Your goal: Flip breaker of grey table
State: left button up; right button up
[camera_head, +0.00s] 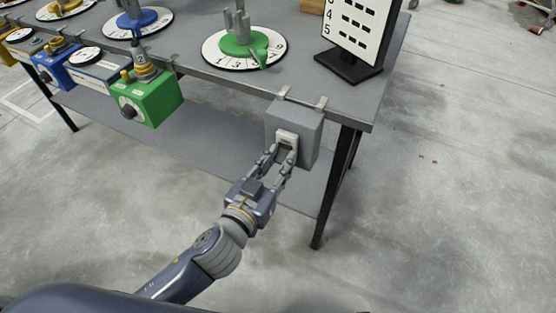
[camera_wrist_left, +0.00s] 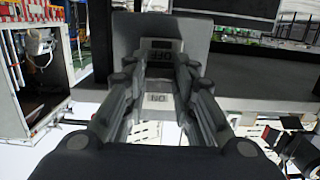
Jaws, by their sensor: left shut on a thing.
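The breaker is a grey box (camera_head: 309,142) hung by metal brackets at the front right corner of the grey table (camera_head: 296,85). A pale switch (camera_head: 287,136) sits on its front face. My left gripper (camera_head: 282,153) reaches up to the box, with its fingers on both sides of the switch and shut on it. In the left wrist view the box face (camera_wrist_left: 126,36) shows between and beyond the fingers (camera_wrist_left: 160,68), with inverted OFF and ON labels. The fingers partly hide the switch, and I cannot tell its position clearly. My right gripper is not in view.
A green box (camera_head: 158,100) and a blue box (camera_head: 57,73) hang along the table's front edge. Numbered dials, including a green one (camera_head: 236,46), and a number board (camera_head: 358,30) stand on top. A black table leg (camera_head: 324,205) is right of my left gripper.

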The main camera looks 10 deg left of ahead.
pick_arm(q)
jog(key=o, duration=1.1)
jog(key=shift+c, duration=0.2)
jog(key=shift+s+a, duration=0.25)
jog(key=shift+s, duration=0.3)
jog(key=v, duration=1)
jog(key=shift+s+r, duration=0.15)
jog(key=shift+s, duration=0.25)
jog(key=shift+a, duration=0.1)
